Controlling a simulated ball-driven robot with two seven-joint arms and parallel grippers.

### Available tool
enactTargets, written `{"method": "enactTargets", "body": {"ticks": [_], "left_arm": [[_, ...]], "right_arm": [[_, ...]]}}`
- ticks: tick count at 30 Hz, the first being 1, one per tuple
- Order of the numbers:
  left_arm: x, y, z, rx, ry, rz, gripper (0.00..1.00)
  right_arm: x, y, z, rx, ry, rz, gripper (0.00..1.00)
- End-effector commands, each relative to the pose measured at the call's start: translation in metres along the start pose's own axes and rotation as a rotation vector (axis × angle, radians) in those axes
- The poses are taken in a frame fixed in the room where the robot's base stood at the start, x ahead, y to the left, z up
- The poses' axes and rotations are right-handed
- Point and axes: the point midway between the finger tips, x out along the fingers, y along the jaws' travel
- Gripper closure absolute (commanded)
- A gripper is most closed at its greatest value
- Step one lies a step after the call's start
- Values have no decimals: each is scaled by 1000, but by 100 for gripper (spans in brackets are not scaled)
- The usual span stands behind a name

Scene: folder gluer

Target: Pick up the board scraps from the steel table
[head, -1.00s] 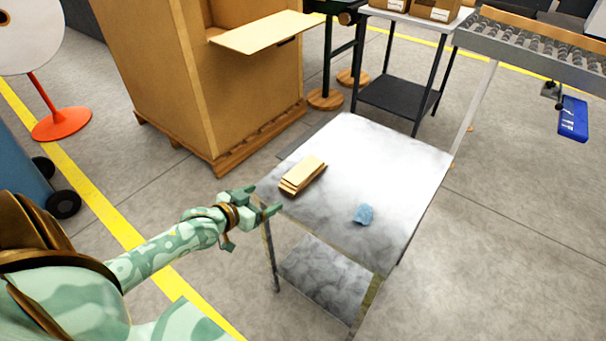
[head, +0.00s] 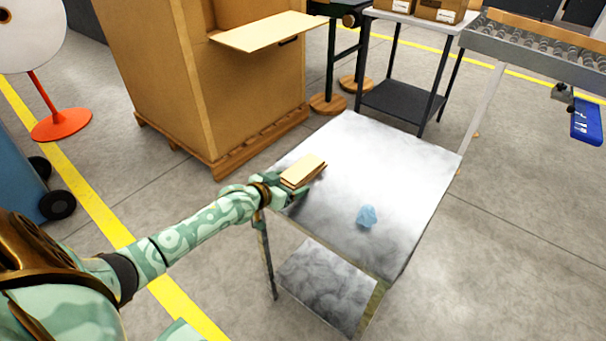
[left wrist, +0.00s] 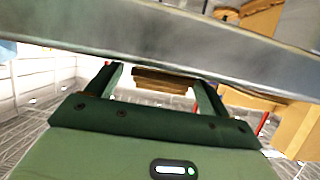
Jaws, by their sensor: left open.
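The board scraps (head: 303,169), a small stack of tan strips, lie near the left edge of the steel table (head: 400,180). My left gripper (head: 289,187) is at that edge, open, its fingers reaching toward the near end of the stack. In the left wrist view the scraps (left wrist: 165,80) show between the two spread fingers of the left gripper (left wrist: 155,84). Whether the fingers touch them I cannot tell. The table's grey edge (left wrist: 170,40) crosses the top of that view. My right gripper is not in view.
A crumpled blue cloth (head: 367,216) lies on the table, right of the scraps. A large cardboard box (head: 240,90) on a pallet stands behind left. A dark-shelved table (head: 405,100) and roller conveyor (head: 530,45) stand at the back. The table's right part is clear.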

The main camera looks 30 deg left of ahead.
Motion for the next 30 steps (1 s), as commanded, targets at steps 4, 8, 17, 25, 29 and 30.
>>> {"method": "enactTargets", "body": {"ticks": [4,8,17,25,29,30], "left_arm": [[0,0,-1,0,1,0,42],[-1,0,-1,0,1,0,68],[-2,0,-3,0,1,0,68],[-16,0,-38,1,6,0,68],[-51,-12,-56,5,3,-1,68],[-62,-15,-64,7,3,0,68]], "right_arm": [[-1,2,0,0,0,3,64],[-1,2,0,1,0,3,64],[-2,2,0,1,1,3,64],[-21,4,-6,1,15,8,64],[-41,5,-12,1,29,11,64],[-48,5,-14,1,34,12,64]]}}
